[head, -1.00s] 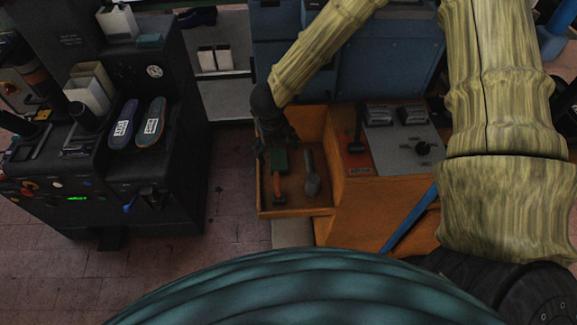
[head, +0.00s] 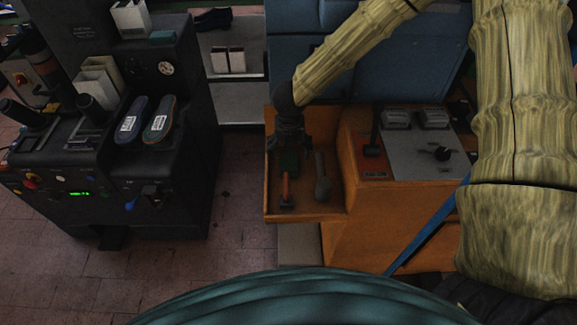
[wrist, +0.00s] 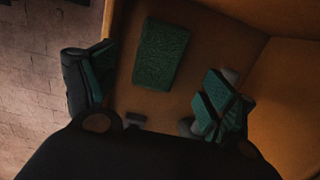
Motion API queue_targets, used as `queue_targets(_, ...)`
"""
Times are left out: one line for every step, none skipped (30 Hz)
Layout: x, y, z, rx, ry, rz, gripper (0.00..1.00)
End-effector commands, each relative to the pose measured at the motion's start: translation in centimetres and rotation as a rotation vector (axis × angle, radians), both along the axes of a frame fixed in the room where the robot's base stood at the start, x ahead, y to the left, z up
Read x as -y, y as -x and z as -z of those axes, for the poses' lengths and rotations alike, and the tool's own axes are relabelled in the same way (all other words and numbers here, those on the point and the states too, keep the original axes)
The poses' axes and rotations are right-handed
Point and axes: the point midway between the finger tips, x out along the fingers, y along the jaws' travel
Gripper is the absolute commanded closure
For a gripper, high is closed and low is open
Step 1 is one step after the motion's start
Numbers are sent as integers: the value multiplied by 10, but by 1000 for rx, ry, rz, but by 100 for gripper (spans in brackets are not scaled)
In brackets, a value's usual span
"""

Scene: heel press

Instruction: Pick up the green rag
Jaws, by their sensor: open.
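The green rag (head: 289,163) lies in the orange wooden drawer (head: 268,190), partly hidden by my gripper in the head view. In the wrist view the rag (wrist: 160,53) is a flat, dark green rectangle on the drawer floor, wholly visible. My gripper (head: 290,142) hangs above the far part of the drawer, pointing down. In the wrist view my gripper (wrist: 152,92) is open, with one finger on each side and the rag showing beyond the gap. No finger visibly touches the rag.
The drawer walls stand close around my fingers. A control panel (head: 425,150) is to the right. A black machine (head: 170,190) with two insoles stands left.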

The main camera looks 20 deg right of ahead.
Motion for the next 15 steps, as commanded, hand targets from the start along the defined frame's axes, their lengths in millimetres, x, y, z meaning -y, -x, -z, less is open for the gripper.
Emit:
queue_targets(0,0,1,0,0,0,16)
queue_targets(0,0,2,0,0,0,16)
queue_targets(0,-1,4,0,0,0,16)
queue_targets(0,-1,6,0,0,0,16)
queue_targets(0,-1,9,0,0,0,16)
queue_targets(0,-2,12,0,0,0,16)
queue_targets(0,-2,15,0,0,0,16)
queue_targets(0,-2,18,0,0,0,16)
queue_targets(0,-3,22,0,1,0,16)
queue_targets(0,-4,25,0,1,0,16)
queue_targets(0,-4,29,0,1,0,16)
queue_targets(0,-5,33,0,1,0,16)
queue_targets(1,-6,36,0,1,0,16)
queue_targets(1,-6,39,0,1,0,16)
queue_targets(1,-7,43,0,1,0,16)
